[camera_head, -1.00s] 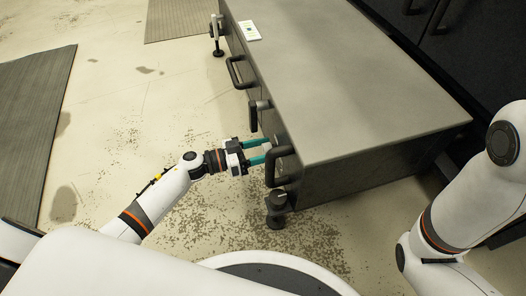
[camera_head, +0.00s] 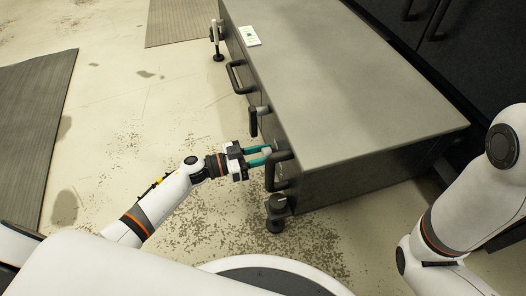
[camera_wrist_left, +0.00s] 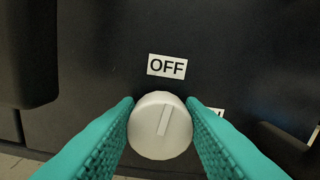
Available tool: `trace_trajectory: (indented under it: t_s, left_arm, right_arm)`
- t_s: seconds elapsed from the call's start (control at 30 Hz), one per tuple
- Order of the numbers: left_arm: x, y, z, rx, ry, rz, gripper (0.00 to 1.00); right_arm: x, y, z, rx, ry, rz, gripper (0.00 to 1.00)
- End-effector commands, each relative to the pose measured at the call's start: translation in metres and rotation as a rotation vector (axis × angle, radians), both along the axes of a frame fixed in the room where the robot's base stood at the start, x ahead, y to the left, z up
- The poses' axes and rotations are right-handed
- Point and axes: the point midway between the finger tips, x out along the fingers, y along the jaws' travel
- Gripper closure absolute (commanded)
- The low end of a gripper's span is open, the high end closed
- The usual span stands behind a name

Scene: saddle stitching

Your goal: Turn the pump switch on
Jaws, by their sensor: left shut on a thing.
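The pump switch is a round white knob (camera_wrist_left: 160,126) with a raised ridge, on a dark panel in the left wrist view. Its ridge points up and slightly right, towards a white OFF label (camera_wrist_left: 167,66) above it. A second label (camera_wrist_left: 217,112) is mostly hidden behind the right finger. My left gripper (camera_wrist_left: 160,120) has its teal fingers on both sides of the knob, shut on it. In the head view my left gripper (camera_head: 268,154) reaches the front of the grey cabinet. My right gripper is not in view; only my right arm shows.
The long grey cabinet (camera_head: 350,90) has black handles (camera_head: 235,76) along its front, one (camera_head: 276,170) close beside my left gripper. A small white card (camera_head: 250,36) lies on its top. Dark mats (camera_head: 35,120) lie on the floor at left. The floor before the cabinet is clear.

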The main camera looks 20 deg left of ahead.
Motion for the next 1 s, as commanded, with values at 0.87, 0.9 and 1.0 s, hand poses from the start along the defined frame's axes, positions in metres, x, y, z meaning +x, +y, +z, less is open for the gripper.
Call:
trace_trajectory:
  t_s: [0.87, 0.9, 1.0]
  left_arm:
    - [-0.003, -0.001, -0.001, 0.448, -0.658, -0.001, 0.88]
    - [-0.003, -0.001, -0.001, 0.469, -0.689, -0.001, 0.88]
    - [-0.003, -0.001, -0.002, 0.523, -0.768, -0.002, 0.88]
  right_arm:
    - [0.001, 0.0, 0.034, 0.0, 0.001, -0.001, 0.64]
    - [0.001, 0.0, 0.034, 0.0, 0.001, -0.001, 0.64]
    - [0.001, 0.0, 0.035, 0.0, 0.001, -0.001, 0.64]
